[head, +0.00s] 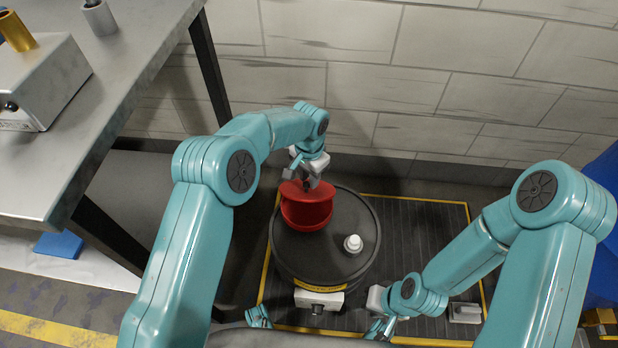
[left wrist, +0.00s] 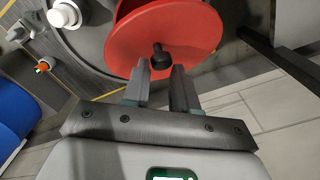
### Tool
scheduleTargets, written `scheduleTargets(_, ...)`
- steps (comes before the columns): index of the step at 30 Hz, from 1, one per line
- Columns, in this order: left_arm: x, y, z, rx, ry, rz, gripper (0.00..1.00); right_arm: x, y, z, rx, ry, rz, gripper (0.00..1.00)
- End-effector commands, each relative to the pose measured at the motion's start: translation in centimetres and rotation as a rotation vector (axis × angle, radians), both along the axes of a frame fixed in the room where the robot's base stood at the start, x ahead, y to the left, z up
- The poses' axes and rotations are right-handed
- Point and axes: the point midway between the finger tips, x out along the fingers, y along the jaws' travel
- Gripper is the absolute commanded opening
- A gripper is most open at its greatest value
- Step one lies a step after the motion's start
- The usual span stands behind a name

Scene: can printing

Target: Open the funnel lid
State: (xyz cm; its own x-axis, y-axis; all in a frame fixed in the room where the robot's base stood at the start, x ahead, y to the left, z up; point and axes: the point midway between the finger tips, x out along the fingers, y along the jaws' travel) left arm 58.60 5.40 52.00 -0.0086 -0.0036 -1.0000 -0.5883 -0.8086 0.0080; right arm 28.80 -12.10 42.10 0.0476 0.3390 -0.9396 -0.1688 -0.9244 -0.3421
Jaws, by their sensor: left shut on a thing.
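A red funnel (head: 306,213) stands on top of a dark round drum (head: 330,255). Its round red lid (left wrist: 185,32) fills the upper middle of the left wrist view, with a small black knob (left wrist: 161,57) on it. My left gripper (head: 308,183) is over the funnel and shut on the knob, which sits between its fingertips (left wrist: 161,72). The lid looks tilted against the funnel; the gripper partly hides how far the two are apart. My right gripper (head: 377,300) is low in front of the drum, and its fingers are not clear.
A white cap (head: 353,243) sits on the drum, right of the funnel. A metal table (head: 130,60) with a grey box (head: 40,85) stands at the left. A tiled wall (head: 450,90) is behind the drum. A blue object (head: 603,190) stands at the far right.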

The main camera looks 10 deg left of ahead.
Motion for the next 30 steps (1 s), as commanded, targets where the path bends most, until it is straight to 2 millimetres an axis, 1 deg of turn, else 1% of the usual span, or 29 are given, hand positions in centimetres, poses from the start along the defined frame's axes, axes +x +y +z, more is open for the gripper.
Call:
scheduleTargets(1,0.83,0.83,-0.31,0.006,-0.026,0.003,0.0,0.0,0.0,-0.16,0.0,0.0,0.0,0.43)
scheduleTargets(9,0.81,0.81,-0.4,0.007,-0.025,0.003,0.0,0.0,0.01,-0.19,0.0,0.0,0.0,0.43)
scheduleTargets(10,0.8,0.81,-0.41,0.007,-0.025,0.003,0.34,0.0,0.01,-0.19,0.0,0.0,0.0,0.43)
scheduleTargets(11,0.79,0.83,-0.41,0.007,-0.023,0.004,0.43,0.0,-0.01,-0.18,0.0,0.0,0.0,0.43)
scheduleTargets(12,0.76,0.83,-0.43,0.007,-0.023,0.004,0.5,0.0,0.0,-0.19,0.0,0.0,0.0,0.43)
scheduleTargets(30,0.51,0.59,-0.24,0.007,-0.016,0.001,0.5,0.0,0.0,-0.05,0.0,0.0,0.0,0.43)
